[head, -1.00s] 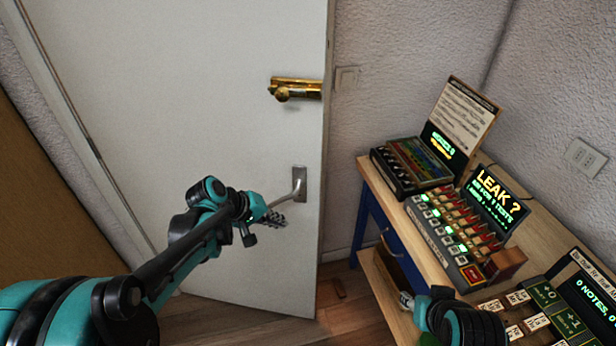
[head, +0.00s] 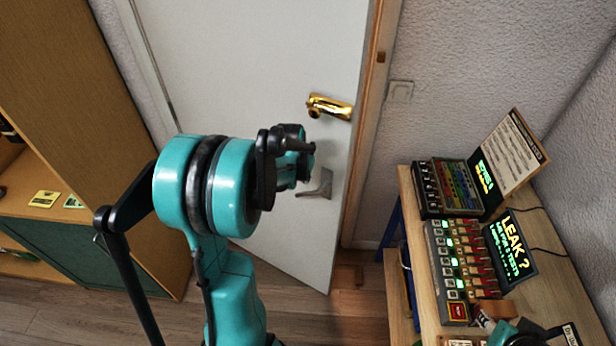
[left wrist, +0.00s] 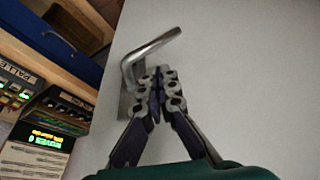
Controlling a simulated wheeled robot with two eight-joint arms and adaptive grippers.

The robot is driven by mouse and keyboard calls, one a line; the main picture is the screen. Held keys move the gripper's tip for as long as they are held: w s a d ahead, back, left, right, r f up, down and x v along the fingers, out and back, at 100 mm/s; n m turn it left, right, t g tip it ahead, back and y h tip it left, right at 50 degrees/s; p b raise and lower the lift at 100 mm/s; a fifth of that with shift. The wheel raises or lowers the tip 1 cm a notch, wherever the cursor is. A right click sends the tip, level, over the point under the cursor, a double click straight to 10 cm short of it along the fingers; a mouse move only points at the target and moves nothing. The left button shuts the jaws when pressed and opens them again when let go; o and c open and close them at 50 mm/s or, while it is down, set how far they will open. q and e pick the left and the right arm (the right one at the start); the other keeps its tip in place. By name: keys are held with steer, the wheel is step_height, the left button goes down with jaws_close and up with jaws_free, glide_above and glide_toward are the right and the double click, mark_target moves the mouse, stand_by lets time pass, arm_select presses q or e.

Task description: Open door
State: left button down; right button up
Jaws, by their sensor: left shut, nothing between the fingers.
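The white door (head: 285,45) fills the middle of the head view. Its right edge stands beside a brown wooden strip. A brass lock (head: 330,106) sits high on the door, and a grey lever handle (head: 322,186) is lower, partly covered by my left arm. The handle (left wrist: 150,52) also shows in the left wrist view, bent like an L. My left gripper (left wrist: 160,76) is shut and empty, its tips close beside the handle; whether they touch it I cannot tell. In the head view its fingers are hidden by my arm. My right gripper is only partly visible at the bottom right.
A wooden desk (head: 408,225) with lit devices, including a LEAK? screen (head: 511,246), stands right of the door. A wooden cabinet (head: 75,90) stands at the left. A light switch (head: 400,91) is on the wall. Bare floor (head: 60,300) lies in front.

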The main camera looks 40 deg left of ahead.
arm_select(q)
steer(key=x, duration=0.6)
steer(key=shift+w+f+b, duration=0.15)
steer(key=shift+f+b, duration=0.1)
steer(key=shift+b, duration=0.2)
